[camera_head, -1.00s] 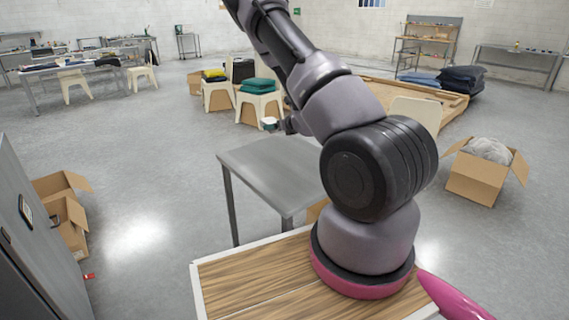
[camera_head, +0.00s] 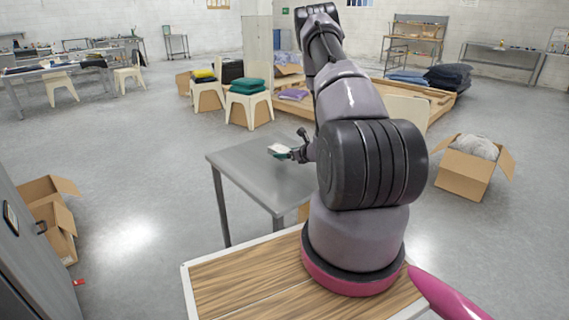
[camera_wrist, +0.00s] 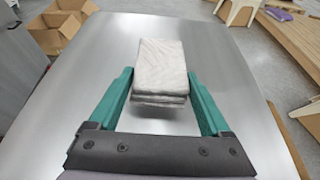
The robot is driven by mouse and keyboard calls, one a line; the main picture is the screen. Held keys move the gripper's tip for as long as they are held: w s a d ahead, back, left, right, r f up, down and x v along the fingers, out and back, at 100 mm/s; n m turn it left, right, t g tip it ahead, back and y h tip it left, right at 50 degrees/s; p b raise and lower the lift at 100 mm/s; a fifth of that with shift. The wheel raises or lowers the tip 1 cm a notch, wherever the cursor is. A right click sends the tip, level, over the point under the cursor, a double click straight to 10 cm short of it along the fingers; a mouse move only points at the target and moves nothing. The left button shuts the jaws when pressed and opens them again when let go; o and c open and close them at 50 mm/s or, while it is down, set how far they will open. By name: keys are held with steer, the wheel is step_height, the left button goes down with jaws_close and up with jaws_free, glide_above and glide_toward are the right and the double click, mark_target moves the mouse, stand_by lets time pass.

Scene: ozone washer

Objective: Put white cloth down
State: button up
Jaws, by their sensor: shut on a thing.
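The white cloth (camera_wrist: 160,69) is a small folded stack. In the wrist view it sits between the two green fingers of my gripper (camera_wrist: 161,95), which are shut on its sides. In the head view my gripper (camera_head: 291,152) holds the cloth (camera_head: 280,149) over the grey metal table (camera_head: 240,165). The table's bare top (camera_wrist: 75,85) fills most of the wrist view below the cloth. I cannot tell whether the cloth touches the tabletop.
The tabletop around the cloth is clear. Stools with a green folded stack (camera_head: 248,85) and a yellow one (camera_head: 204,75) stand behind. An open cardboard box (camera_head: 465,179) is at the right. A grey cabinet (camera_head: 30,250) and more boxes (camera_head: 55,215) are at the left.

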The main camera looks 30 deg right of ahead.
mark_target(286, 167)
step_height(286, 167, down, 4)
steer(key=shift+f, duration=0.2)
steer(key=o, duration=1.2)
steer(key=v, duration=1.2)
steer(key=shift+a+r, duration=0.1)
steer(key=shift+r, duration=0.05)
steer(key=w+a+r+n+g+y, duration=0.2)
steer(key=a+r+n+y, duration=0.45)
steer(key=a+r, duration=0.75)
steer(key=s+a+r+n+g+y, duration=0.1)
steer(key=s+a+r+n+g, duration=0.1)
steer(key=a+r+n, duration=0.3)
steer(key=s+a+r+n+g+y, duration=0.1)
steer(key=s+a+r+n+g, duration=0.15)
steer(key=r, duration=0.55)
steer(key=s+a+r+n+g+h, duration=0.45)
steer(key=s+r+n, duration=0.35)
steer(key=s, duration=0.3)
steer(key=shift+s+d+r+n+t+h, duration=0.6)
steer(key=shift+s+r+n+t+h, duration=0.45)
steer(key=shift+s+r, duration=0.55)
steer(key=shift+s+d+r+n+t+h, duration=0.7)
steer(key=shift+s+r+n, duration=0.6)
steer(key=shift+s, duration=0.55)
steer(key=shift+s+d+r+n+t+h, duration=0.45)
steer(key=shift+s+r+n+t+h, duration=0.3)
steer(key=shift+s+r+n+h, duration=0.6)
